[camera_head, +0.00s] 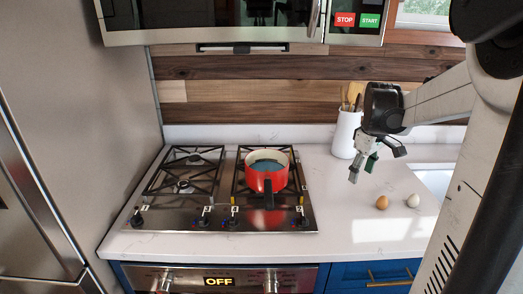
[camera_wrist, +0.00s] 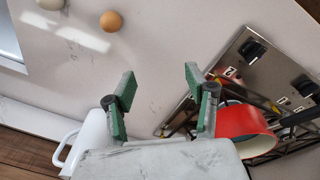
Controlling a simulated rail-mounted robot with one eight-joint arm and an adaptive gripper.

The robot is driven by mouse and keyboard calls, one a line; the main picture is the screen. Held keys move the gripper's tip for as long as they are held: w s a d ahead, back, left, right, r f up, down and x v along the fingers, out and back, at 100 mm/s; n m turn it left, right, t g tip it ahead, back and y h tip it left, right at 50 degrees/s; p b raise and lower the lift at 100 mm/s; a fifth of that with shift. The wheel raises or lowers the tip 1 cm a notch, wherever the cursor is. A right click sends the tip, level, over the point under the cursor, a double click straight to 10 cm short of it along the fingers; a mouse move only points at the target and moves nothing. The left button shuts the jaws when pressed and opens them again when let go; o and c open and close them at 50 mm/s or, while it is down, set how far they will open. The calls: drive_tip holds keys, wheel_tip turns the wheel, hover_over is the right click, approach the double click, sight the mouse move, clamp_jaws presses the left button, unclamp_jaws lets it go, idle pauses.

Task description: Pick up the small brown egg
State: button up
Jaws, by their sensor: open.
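A small brown egg (camera_head: 381,202) lies on the white counter to the right of the stove. It also shows near the top left of the wrist view (camera_wrist: 111,21). A paler, whitish egg (camera_head: 413,200) lies just right of it, and is partly cut by the top edge in the wrist view (camera_wrist: 50,4). My gripper (camera_head: 363,169) hangs above the counter, up and to the left of the brown egg in the head view. Its green-padded fingers (camera_wrist: 158,92) are apart with nothing between them. The gripper touches neither egg.
A red pot (camera_head: 266,177) with a dark handle sits on the gas stove (camera_head: 170,217) to the left. A white utensil jug (camera_head: 345,135) stands behind my gripper. A sink (camera_head: 436,181) lies at the right. The counter around the eggs is clear.

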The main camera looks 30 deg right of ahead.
drive_tip(key=g+p, duration=0.1)
drive_tip(key=p, duration=0.3)
hover_over(382, 201)
drive_tip(key=w+d, duration=0.1)
drive_tip(key=shift+n+y, duration=0.4)
drive_tip(key=shift+y, duration=0.1)
wheel_tip(382, 201, down, 8)
drive_tip(key=shift+d+f, duration=0.15)
drive_tip(key=shift+f, duration=0.05)
drive_tip(key=shift+s+f+p, duration=0.15)
drive_tip(key=shift+f+p, duration=0.5)
drive_tip(key=shift+f, duration=2.05)
drive_tip(key=shift+c, duration=0.3)
drive_tip(key=c, duration=1.1)
